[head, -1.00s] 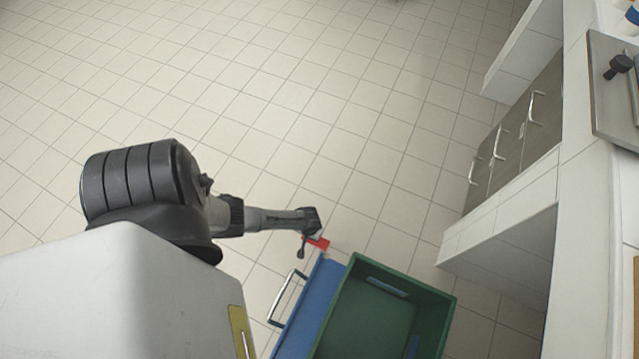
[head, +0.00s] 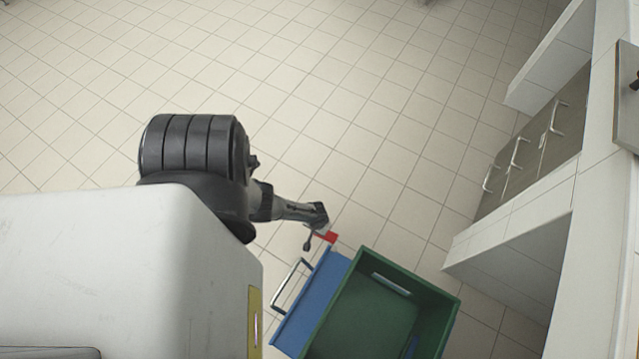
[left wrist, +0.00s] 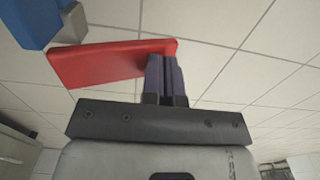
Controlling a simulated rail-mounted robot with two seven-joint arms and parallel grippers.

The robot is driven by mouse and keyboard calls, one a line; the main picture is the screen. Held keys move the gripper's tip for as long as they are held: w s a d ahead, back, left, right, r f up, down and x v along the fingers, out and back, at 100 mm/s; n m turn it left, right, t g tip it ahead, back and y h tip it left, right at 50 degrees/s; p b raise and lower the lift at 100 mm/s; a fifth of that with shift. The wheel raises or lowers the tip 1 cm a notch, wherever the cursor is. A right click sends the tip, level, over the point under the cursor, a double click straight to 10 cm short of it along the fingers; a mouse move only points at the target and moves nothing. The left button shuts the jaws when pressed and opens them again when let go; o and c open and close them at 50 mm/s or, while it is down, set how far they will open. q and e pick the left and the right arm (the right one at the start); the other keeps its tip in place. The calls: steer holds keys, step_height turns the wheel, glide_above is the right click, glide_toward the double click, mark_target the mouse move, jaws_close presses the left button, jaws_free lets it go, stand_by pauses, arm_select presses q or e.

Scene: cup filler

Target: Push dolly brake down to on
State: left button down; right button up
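The dolly brake is a flat red plate (head: 329,237) at the far left corner of the blue dolly (head: 306,306). In the left wrist view the red plate (left wrist: 105,62) fills the upper left, with part of the blue dolly (left wrist: 38,20) behind it. My left gripper (head: 320,227) is right over the brake in the head view. In the left wrist view its two dark fingers (left wrist: 167,68) are together, with their tips at the plate's right end. I cannot tell whether they touch it. Nothing shows between the fingers. My right gripper is not in view.
A green crate (head: 449,308) sits on the dolly, and a metal handle (head: 289,287) rises from the dolly's left side. A counter with drawers (head: 520,160) stands on the right. The tiled floor (head: 370,110) beyond the dolly is clear.

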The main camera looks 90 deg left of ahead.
arm_select(q)
steer(key=shift+s+f, duration=0.4)
steer(key=shift+a+r, duration=0.1)
steer(key=shift+r+p, duration=0.3)
steer(key=shift+p, duration=0.05)
steer(key=s+a+r+p, duration=0.1)
steer(key=r+p, duration=0.4)
steer(key=r, duration=0.1)
steer(key=s+a+r+p, duration=0.1)
steer(key=s+r+p, duration=0.1)
steer(key=r+p, duration=0.4)
steer(key=shift+s+a+r, duration=0.2)
steer(key=shift+a+r, duration=0.2)
steer(key=shift+r, duration=0.1)
